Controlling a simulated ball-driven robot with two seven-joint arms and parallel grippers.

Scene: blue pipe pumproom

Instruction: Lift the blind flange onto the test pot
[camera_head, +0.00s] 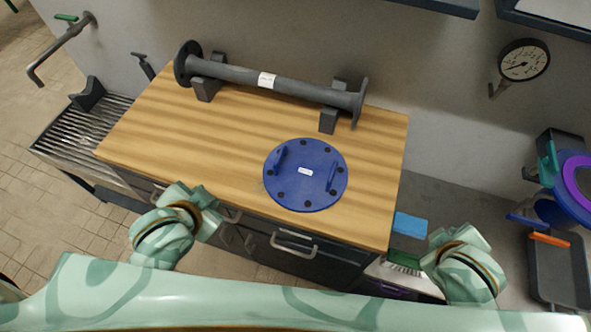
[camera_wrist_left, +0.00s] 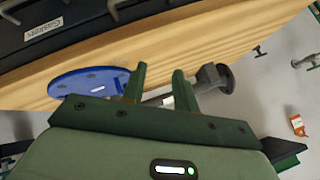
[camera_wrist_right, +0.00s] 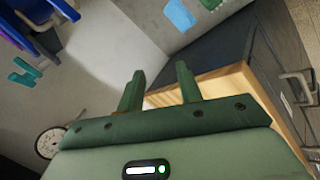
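The blind flange (camera_head: 300,190) is a round blue plate with dark bolt holes, a white label and two upright blue handles. It lies flat on the wooden bench top, and it also shows in the left wrist view (camera_wrist_left: 75,82). A blue round fitting with a purple ring (camera_head: 568,190), apparently the test pot, is at the far right and partly cut off. My left gripper (camera_wrist_left: 158,72) is open and empty, near the bench's front edge, left of the flange. My right gripper (camera_wrist_right: 159,72) is open and empty, right of the bench's front corner.
A grey flanged pipe (camera_head: 285,86) rests on two supports along the bench's back. The wooden bench top (camera_head: 160,130) is clear around the flange. A gauge (camera_head: 524,60) hangs on the wall. A blue box (camera_head: 410,225) and a dark tray (camera_head: 558,272) are at the right.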

